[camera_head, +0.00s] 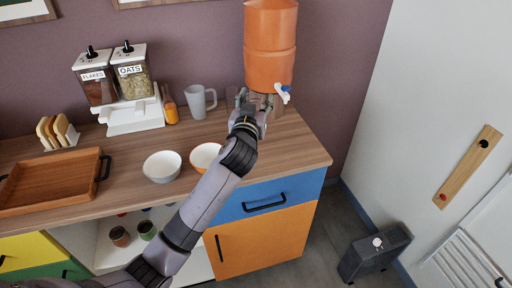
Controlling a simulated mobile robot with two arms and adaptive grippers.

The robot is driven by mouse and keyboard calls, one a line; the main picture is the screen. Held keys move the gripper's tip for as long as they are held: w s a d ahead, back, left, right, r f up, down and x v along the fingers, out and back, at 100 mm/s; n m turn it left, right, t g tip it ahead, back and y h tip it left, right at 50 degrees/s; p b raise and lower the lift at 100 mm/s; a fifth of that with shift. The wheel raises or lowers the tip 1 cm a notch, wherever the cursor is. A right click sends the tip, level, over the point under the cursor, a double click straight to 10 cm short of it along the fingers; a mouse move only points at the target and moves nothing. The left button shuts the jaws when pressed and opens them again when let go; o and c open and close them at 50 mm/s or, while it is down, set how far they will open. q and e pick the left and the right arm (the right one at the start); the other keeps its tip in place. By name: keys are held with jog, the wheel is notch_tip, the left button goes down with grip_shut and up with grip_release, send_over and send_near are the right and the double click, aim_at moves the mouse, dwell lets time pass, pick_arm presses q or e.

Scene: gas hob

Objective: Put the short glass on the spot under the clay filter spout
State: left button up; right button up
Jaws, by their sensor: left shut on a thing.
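The orange clay filter (270,45) stands at the back right of the wooden counter, with its white and blue spout (283,92) on the lower right side. My left gripper (254,104) is in front of and below the filter's body, left of the spout. It is shut on a clear glass, which I take to be the short glass; the fingers and the wrist mostly hide it. Whether the glass touches the counter cannot be told. The spot under the spout is partly hidden by the gripper. My right gripper is out of view.
A white bowl (162,166) and an orange bowl (205,156) are close to my left forearm. The counter's right front part (295,150) is clear.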

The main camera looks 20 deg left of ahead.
pick_arm(q)
jog(key=shift+f+b, duration=1)
jog(key=shift+f, duration=6.45)
jog(key=shift+f+b, duration=0.15)
jog(key=shift+b, duration=0.15)
jog(key=o, duration=1.3)
